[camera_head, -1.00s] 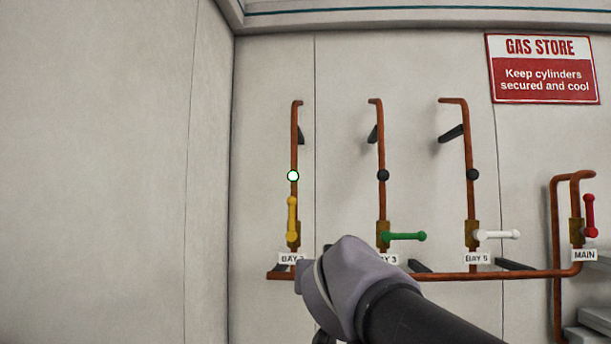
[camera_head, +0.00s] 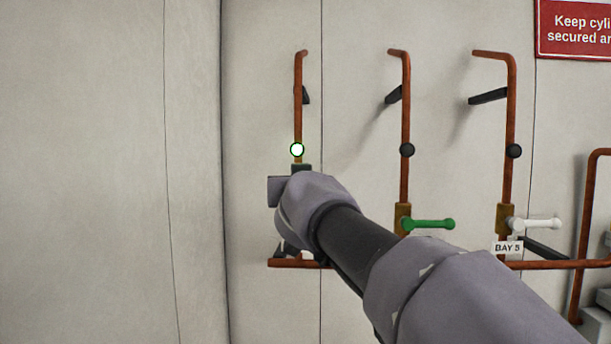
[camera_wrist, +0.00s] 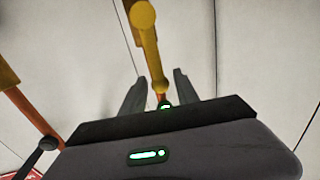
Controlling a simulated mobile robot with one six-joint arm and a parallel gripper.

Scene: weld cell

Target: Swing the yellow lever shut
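The yellow lever (camera_wrist: 152,52) shows in the wrist view, running from its rounded hub at the top down toward my gripper. In the head view my arm hides it. My gripper (camera_wrist: 159,92) is open, with one dark finger on each side of the lever's far end and a gap on both sides. I cannot tell how deep the lever lies between the fingers, or whether it touches either one. In the head view my gripper (camera_head: 285,190) covers the left valve, just below a lit round indicator (camera_head: 297,149).
A green lever (camera_head: 430,224) and a white lever (camera_head: 537,224) stick out sideways on the pipes to the right. Copper pipes (camera_head: 405,110) and black brackets (camera_head: 488,96) stand off the wall. The wall at left (camera_head: 90,170) is bare.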

